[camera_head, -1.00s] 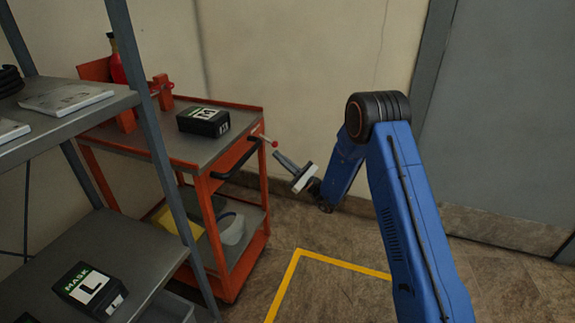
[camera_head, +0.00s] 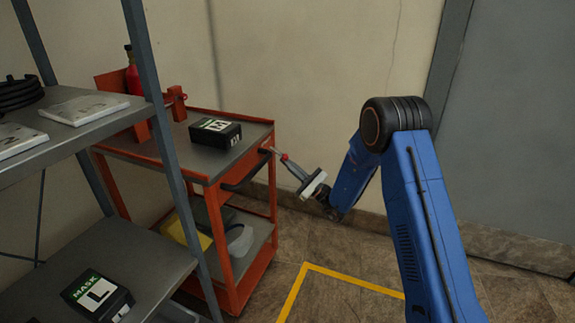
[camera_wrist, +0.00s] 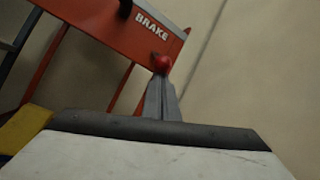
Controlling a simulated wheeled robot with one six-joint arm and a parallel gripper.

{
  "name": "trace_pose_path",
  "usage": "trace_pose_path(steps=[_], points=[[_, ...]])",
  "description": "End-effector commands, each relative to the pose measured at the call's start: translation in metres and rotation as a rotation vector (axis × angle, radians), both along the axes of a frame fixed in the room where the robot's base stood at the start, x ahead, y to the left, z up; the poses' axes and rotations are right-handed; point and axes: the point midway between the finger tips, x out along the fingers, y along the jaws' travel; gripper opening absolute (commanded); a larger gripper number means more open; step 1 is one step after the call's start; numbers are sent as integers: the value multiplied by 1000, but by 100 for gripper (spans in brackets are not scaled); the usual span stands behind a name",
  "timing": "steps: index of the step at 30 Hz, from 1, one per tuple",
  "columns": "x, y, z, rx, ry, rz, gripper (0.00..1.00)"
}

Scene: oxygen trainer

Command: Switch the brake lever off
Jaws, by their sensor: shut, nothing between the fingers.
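The orange cart's brake lever (camera_head: 267,150) sticks out from the cart's right end near the top. Its red knob (camera_wrist: 163,64) shows in the wrist view, under the white word BRAKE on the orange panel (camera_wrist: 130,28). My gripper (camera_head: 287,160) reaches in from the right, with its fingertips at the knob. In the wrist view my gripper (camera_wrist: 162,88) is shut, its two grey fingers together just in front of the knob. Nothing shows between them. I cannot tell whether the tips touch the knob. Most of the lever's shaft is hidden behind the knob in the wrist view.
The orange cart (camera_head: 234,240) carries a black mask box (camera_head: 215,132) marked M and a red bottle (camera_head: 132,75). A grey shelf rack (camera_head: 145,60) stands at the left, with another mask box (camera_head: 97,295). A yellow floor line (camera_head: 345,278) lies to the right of the cart.

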Motion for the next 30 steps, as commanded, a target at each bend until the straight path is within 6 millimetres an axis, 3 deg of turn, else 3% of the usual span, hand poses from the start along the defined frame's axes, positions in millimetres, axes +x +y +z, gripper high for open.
trace_pose_path(steps=[30], points=[[-2,-5,8,-174,62,0,0]])
